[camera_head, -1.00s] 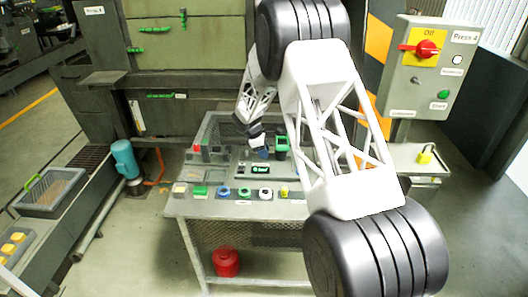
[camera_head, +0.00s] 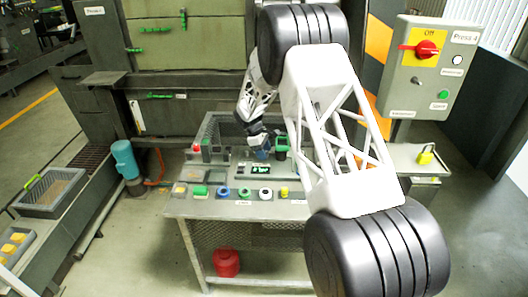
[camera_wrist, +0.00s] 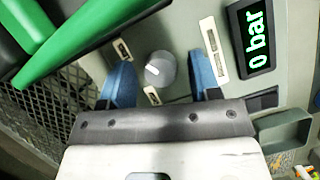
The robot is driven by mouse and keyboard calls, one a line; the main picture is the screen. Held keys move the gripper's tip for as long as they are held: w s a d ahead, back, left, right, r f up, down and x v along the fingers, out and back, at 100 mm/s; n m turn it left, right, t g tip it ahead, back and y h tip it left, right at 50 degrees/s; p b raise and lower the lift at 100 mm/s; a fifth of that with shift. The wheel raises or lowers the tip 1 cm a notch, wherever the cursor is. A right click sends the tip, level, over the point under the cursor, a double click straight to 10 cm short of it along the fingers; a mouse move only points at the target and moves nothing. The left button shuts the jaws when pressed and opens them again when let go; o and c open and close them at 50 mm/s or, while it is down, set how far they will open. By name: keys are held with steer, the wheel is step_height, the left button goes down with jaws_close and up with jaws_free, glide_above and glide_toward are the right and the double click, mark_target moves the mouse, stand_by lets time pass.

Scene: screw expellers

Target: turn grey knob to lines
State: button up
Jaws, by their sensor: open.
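The grey knob (camera_wrist: 160,69) shows in the wrist view as a round dial with a white pointer mark on a grey-green panel (camera_wrist: 185,25). Gaps show between the knob and both fingers; I cannot tell how far down the fingertips reach. In the head view my gripper (camera_head: 262,153) is over the back of the console (camera_head: 240,208), and the knob cannot be made out there.
Small label plates (camera_wrist: 213,47) surround the knob. A display (camera_wrist: 253,38) reading "0 bar" is on the right. A green bar (camera_wrist: 75,42) crosses the upper left, beside wire mesh (camera_wrist: 65,88). Coloured buttons (camera_head: 245,192) line the console's front. A control box (camera_head: 420,70) stands right.

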steer(key=v, duration=0.7)
steer(key=shift+a+r, duration=0.2)
steer(key=shift+r, duration=0.15)
stand_by(0.4)
steer(key=s+d+r+m+y, duration=0.1)
steer(key=s+d+r+m, duration=0.1)
steer(key=s+d+r, duration=0.55)
steer(key=s+d+r+m+t+y, duration=0.1)
steer(key=s+d+r+m, duration=0.25)
steer(key=s+r, duration=0.6)
steer(key=s+d+r+m, duration=0.2)
steer(key=s+d+r, duration=0.4)
steer(key=s+r, duration=0.25)
steer(key=s+d+m+t, duration=0.1)
steer(key=s+d+m, duration=0.1)
steer(key=s, duration=1)
steer(key=s+d+m+t+y, duration=0.1)
steer(key=s+d+m, duration=0.2)
steer(key=s, duration=0.8)
steer(key=s+d+m+y, duration=0.1)
steer(key=s+d+m, duration=0.1)
steer(key=s, duration=1)
steer(key=shift+s+d+f+t, duration=0.2)
steer(key=shift+s+d+t, duration=0.15)
steer(key=shift+d, duration=0.55)
